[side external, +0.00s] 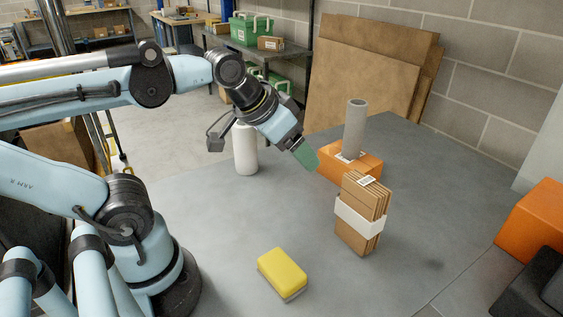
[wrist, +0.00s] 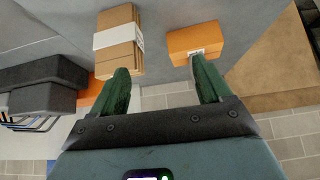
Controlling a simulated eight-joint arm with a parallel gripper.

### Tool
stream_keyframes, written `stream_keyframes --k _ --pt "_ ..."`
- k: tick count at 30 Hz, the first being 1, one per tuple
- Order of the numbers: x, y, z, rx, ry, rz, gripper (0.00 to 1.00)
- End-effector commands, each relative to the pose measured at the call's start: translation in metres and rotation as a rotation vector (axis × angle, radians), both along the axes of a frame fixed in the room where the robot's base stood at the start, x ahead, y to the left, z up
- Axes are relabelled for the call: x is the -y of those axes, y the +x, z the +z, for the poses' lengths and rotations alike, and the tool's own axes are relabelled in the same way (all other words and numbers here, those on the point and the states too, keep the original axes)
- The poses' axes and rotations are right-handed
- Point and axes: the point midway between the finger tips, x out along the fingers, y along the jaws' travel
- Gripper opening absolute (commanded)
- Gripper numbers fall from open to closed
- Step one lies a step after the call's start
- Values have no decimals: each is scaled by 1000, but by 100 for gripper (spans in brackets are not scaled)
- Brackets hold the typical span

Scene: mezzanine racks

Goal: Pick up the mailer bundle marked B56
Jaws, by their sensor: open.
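The mailer bundle (side external: 360,217) is a stack of brown cardboard mailers standing upright on the grey table, with a white band around it and a label on top. The marking is too small to read. In the wrist view the bundle (wrist: 118,38) is at the upper left, beyond the left fingertip. My gripper (side external: 306,156) is raised above the table, to the left of the bundle and apart from it in the side view. In the wrist view its green fingers (wrist: 160,66) are spread with nothing between them.
An orange box (side external: 338,166) and an upright grey tube (side external: 354,128) are behind the bundle. A yellow sponge (side external: 283,268) lies in front, and a white bottle (side external: 245,150) stands behind left. Orange (side external: 535,218) and black boxes are at right. Cardboard sheets (side external: 365,70) lean on the wall.

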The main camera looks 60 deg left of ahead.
Motion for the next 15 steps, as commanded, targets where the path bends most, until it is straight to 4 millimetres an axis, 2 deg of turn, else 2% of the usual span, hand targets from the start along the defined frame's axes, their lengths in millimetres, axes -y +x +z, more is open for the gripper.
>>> stream_keyframes --k 3,15 --pt "0 0 21 0 0 0 78" --pt "9 18 13 -222 -398 338 78"
